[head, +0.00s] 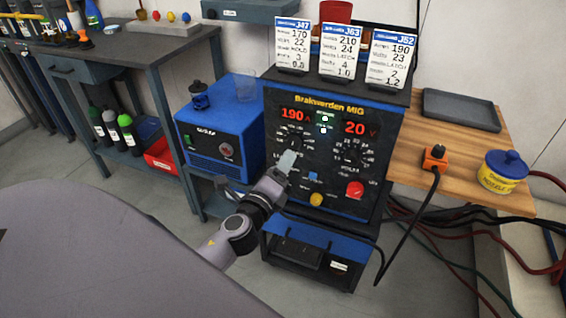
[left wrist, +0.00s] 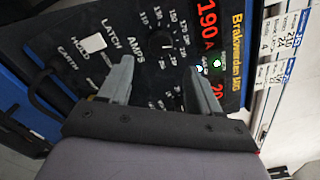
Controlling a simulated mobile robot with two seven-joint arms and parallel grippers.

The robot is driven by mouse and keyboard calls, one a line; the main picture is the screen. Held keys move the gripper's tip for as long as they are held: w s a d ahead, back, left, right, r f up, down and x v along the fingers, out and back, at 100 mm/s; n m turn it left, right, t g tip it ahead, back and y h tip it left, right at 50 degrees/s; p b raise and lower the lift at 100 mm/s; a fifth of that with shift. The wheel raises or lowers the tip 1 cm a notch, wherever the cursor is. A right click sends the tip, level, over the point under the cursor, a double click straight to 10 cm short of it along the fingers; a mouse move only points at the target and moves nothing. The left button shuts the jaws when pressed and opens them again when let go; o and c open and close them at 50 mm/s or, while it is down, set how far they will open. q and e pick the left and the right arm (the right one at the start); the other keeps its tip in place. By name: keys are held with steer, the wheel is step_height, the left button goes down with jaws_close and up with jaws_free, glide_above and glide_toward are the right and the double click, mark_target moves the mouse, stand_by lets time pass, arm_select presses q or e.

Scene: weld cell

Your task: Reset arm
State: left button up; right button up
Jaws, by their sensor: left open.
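My left gripper (head: 287,163) is in front of the left half of the welding machine's front panel (head: 325,190). In the left wrist view its two grey fingers (left wrist: 157,80) stand apart with nothing between them. The amps knob (left wrist: 160,42) lies just beyond the fingertips, and a white switch (left wrist: 92,43) marked latch and hold is to its left. I cannot tell whether a fingertip touches the panel. The displays read 190 A (head: 295,113) and 20 V (head: 361,128). My right gripper is not in view.
Three white cards, J47 (head: 292,45), J63 (head: 341,52) and J52 (head: 391,62), stand on the machine. A blue box unit (head: 222,130) is to its left. A wooden bench (head: 455,150) with a tray, an orange plug (head: 435,158) and a yellow tin (head: 502,173) is right. Cables hang below.

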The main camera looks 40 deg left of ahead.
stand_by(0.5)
arm_select(q)
steer(key=s+d+f+n+g+h+p, duration=0.3)
steer(key=s+d+n+p, duration=0.2)
steer(key=s+n, duration=0.4)
steer(key=s+d+f+n+g+h+p, duration=0.3)
steer(key=s+d+n+p, duration=0.3)
steer(key=s+n, duration=0.4)
steer(key=shift+s+d+g+h, duration=0.2)
steer(key=shift+d+g+h, duration=0.1)
steer(key=shift+d+g, duration=0.3)
